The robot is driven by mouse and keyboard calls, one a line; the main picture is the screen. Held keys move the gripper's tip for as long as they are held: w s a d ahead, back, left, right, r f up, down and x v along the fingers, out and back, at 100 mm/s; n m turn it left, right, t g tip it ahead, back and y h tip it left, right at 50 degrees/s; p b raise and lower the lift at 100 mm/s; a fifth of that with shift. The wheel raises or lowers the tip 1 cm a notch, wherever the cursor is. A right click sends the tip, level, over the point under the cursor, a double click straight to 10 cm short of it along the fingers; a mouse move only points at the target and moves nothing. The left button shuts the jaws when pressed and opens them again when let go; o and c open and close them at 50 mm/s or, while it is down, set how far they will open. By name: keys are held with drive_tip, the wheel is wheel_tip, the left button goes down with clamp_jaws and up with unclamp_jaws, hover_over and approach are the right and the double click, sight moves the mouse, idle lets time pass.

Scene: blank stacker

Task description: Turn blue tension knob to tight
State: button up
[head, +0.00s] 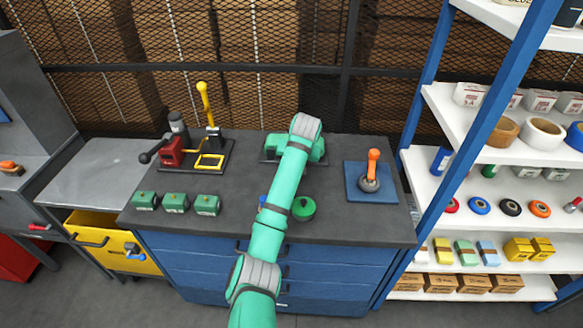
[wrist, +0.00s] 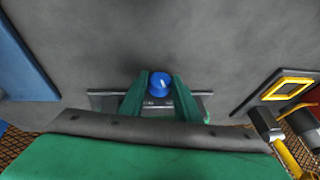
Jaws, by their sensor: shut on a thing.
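The blue tension knob (wrist: 159,84) shows in the wrist view as a small round blue cap with a pale mark. My gripper (wrist: 160,94) has its two green fingers shut on the knob, one on each side. Behind the fingers is a dark base plate (wrist: 103,99), mostly hidden by my gripper. In the head view my arm covers the knob, and a green device (head: 317,150) on a dark base shows partly behind the arm. Any tight or loose marking cannot be made out.
A blue plate with an orange-handled lever (head: 373,157) stands right of my arm. A red and yellow fixture (head: 210,160) is at the left, with several green blocks (head: 175,202) before it. A round green object (head: 303,209) lies beside my arm. White shelves (head: 480,195) stand at right.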

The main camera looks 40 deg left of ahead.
drive_tip(key=shift+g+y, duration=0.3)
drive_tip(key=shift+y, duration=0.2)
drive_tip(key=o, duration=0.8)
drive_tip(key=shift+c, duration=0.2)
drive_tip(key=shift+d+r, duration=0.1)
drive_tip(key=shift+r, duration=0.05)
drive_tip(key=v, duration=1)
drive_tip(key=shift+d+r, duration=0.15)
drive_tip(key=shift+d, duration=0.1)
